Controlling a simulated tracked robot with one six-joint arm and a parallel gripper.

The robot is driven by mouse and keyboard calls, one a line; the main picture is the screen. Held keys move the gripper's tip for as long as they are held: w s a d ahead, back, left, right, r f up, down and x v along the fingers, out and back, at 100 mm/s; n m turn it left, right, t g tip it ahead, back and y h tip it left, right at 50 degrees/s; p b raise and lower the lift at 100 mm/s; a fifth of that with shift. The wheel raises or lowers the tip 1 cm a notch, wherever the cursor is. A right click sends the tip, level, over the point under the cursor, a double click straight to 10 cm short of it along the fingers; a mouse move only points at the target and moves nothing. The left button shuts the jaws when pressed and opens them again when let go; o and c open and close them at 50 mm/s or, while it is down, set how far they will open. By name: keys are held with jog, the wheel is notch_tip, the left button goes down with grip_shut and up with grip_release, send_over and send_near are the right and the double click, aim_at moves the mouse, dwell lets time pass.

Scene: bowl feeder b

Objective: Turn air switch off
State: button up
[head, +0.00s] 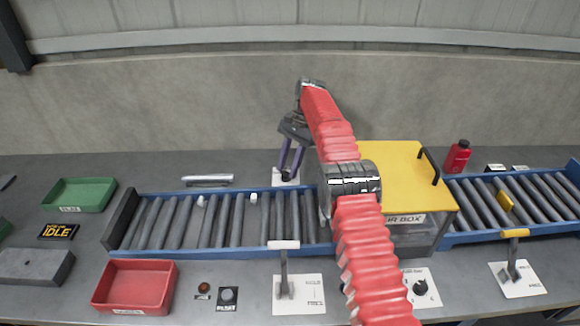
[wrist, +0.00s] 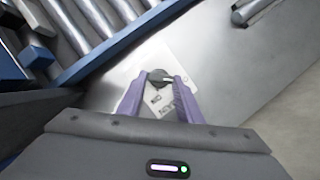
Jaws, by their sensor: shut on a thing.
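The air switch is a dark round knob (wrist: 158,79) on a white plate (wrist: 146,101) with lettering too blurred to read for sure. The plate (head: 279,179) stands behind the left conveyor in the head view. My gripper (head: 289,172) reaches down over the conveyor's far edge to it. In the wrist view my gripper's purple fingers (wrist: 163,80) are closed on the two sides of the knob. In the head view the knob is too small and hidden by the fingers.
The blue-framed conveyor (head: 160,250) runs close in front of the switch, with small white pieces on it. A silver rod-like part (head: 208,180) lies left of it. A yellow-topped box (head: 392,165) stands right of my arm. A lever (head: 284,262) stands in front.

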jog(key=o, duration=1)
jog(key=shift+o, duration=0.2)
jog(key=shift+r, duration=0.1)
